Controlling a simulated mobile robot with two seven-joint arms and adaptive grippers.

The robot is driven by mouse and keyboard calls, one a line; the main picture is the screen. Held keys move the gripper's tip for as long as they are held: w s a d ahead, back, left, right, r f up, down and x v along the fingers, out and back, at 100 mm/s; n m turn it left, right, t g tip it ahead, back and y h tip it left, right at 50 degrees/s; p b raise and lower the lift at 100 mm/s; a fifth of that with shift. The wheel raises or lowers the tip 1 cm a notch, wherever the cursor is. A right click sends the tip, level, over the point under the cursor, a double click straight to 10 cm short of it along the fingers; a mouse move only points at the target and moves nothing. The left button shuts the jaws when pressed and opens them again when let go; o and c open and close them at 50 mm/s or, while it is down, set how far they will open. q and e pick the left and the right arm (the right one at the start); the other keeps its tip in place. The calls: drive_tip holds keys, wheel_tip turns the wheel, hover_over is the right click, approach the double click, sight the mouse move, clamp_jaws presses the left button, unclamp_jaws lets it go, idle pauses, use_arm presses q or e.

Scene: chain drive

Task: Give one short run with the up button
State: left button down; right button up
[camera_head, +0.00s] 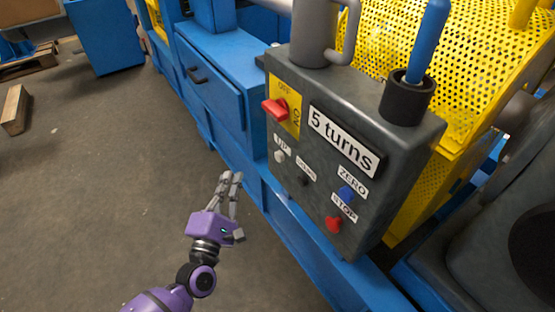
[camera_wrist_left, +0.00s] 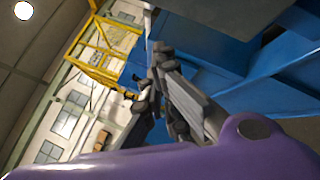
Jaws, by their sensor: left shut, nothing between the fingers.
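A dark grey control box (camera_head: 345,150) stands on the blue machine and carries a "5 turns" plate (camera_head: 343,138). The UP button (camera_head: 280,156) is a small whitish knob under its UP label at the box's left. A dark DOWN button (camera_head: 303,181), a blue ZERO button (camera_head: 346,193) and a red STOP button (camera_head: 333,224) sit to its right and below. A red rotary switch (camera_head: 275,110) is on a yellow OFF/ON plate. My left gripper (camera_head: 231,180) is shut and empty, left of and below the UP button, apart from the box. It also shows in the left wrist view (camera_wrist_left: 163,62). My right gripper is not in view.
A grey mug (camera_head: 311,35) and a black cup (camera_head: 406,98) with a blue handle (camera_head: 428,40) stand on the box. A yellow perforated guard (camera_head: 450,60) is behind it. A blue drawer (camera_head: 215,95) is to the left.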

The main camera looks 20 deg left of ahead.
sight(279, 157)
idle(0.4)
use_arm(q)
drive_tip(key=w+d, duration=0.5)
drive_tip(key=w, duration=0.2)
drive_tip(key=shift+d, duration=0.25)
drive_tip(key=shift+w+d, duration=0.1)
drive_tip(key=shift+d, duration=0.05)
idle(1.3)
drive_tip(key=shift+w+d+f, duration=0.1)
drive_tip(key=shift+w, duration=0.1)
drive_tip(key=shift+w+d+b, duration=0.35)
drive_tip(key=shift+w, duration=0.05)
idle(2.1)
drive_tip(key=shift+s+a, duration=0.1)
drive_tip(key=shift+s, duration=0.05)
idle(1.5)
drive_tip(key=shift+s+a, duration=0.5)
drive_tip(key=shift+s, duration=0.1)
